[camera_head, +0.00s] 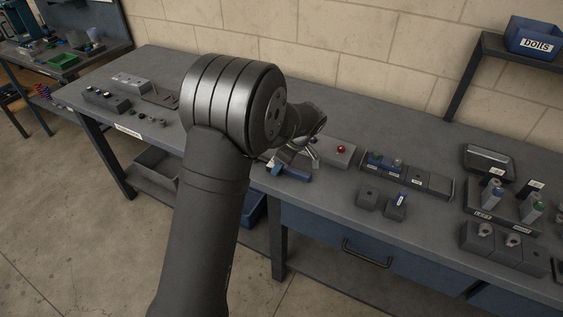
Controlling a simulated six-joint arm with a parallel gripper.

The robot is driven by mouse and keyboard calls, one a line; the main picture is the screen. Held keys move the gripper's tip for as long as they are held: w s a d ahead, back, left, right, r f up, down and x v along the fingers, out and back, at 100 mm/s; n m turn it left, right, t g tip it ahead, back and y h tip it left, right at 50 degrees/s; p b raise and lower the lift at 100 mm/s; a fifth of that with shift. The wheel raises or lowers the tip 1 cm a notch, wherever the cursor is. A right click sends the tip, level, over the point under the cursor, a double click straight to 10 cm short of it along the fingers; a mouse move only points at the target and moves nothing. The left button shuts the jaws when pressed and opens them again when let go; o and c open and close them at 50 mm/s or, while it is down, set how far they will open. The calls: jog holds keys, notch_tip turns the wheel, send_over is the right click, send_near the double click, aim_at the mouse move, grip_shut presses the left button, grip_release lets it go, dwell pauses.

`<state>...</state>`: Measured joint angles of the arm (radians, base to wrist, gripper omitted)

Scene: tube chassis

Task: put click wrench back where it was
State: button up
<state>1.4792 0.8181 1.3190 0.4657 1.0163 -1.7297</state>
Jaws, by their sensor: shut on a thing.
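My gripper (302,152) is low over the middle of the workbench, partly hidden by my own arm. It appears shut on the click wrench, which is small and mostly hidden here; a bright metal part shows near the fingers. A blue piece (293,173) lies just below the fingers at the bench's front edge. I cannot tell whether it is part of the wrench or its holder, or whether the wrench touches the bench.
A grey block with a red button (341,149) stands just right of my gripper. Further right are a tray of blocks (434,184), two small blocks (368,197) and a rack with bottles (506,209). A blue bolts bin (535,36) sits on a shelf.

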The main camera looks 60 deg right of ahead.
jog(key=o, duration=1.5)
jog(key=shift+f, duration=0.15)
jog(key=v, duration=1.2)
